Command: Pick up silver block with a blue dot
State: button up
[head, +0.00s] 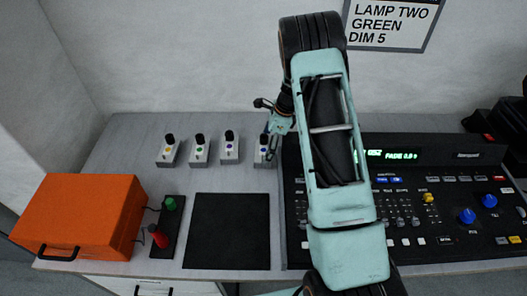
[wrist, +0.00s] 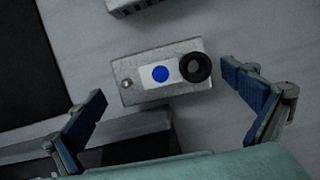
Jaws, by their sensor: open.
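A silver block with a blue dot (wrist: 135,93) lies below my gripper in the wrist view. It has a white label, a black round knob at its right end and a small screw at its left end. My gripper (wrist: 163,84) is open, with one blue-padded finger on each side of the block and clear gaps to it. In the head view my gripper (head: 272,142) is over the rightmost silver block (head: 261,160), which it partly covers. The silver block beside it (head: 229,157) also seems to carry a bluish dot.
Silver blocks with a green dot (head: 200,160) and a yellow dot (head: 167,160) stand further left. A black mat (head: 228,235) lies in front. The lighting console (head: 420,245) is close on the right. An orange box (head: 80,210) and a switch panel (head: 165,228) are at left.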

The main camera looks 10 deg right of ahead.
jog(key=shift+x, duration=1.05)
jog(key=shift+w+r, duration=0.1)
jog(key=shift+w, duration=0.05)
jog(key=c, duration=1.6)
